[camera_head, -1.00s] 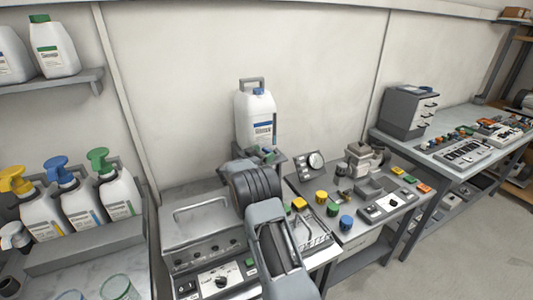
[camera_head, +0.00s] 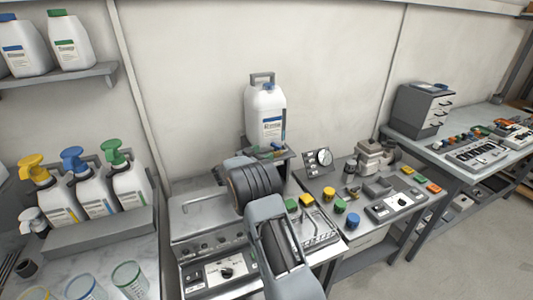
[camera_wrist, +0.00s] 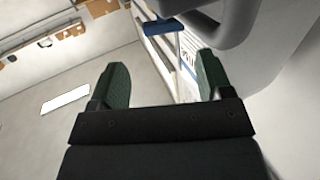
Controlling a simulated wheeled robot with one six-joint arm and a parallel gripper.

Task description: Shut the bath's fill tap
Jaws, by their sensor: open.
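The bath (camera_head: 195,222) is a grey metal box with a lid handle and front knobs, at centre left of the head view. A white jug (camera_head: 265,112) with a blue cap stands upright on a raised stand behind it. Small blue and green parts show below the jug, partly behind my arm; I cannot tell the tap's handle or its setting. In the wrist view my gripper (camera_wrist: 162,62) is open, its two dark green fingers apart with nothing clasped. A blue part (camera_wrist: 165,25) and a white printed label (camera_wrist: 188,58) show beyond the fingers; their distance is unclear.
A pale rounded body (camera_wrist: 285,65) fills the right of the wrist view, close to the right finger. Pump bottles (camera_head: 90,190) stand left of the bath. A bench (camera_head: 365,225) with coloured knobs and a small motor lies right. The wall behind is bare.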

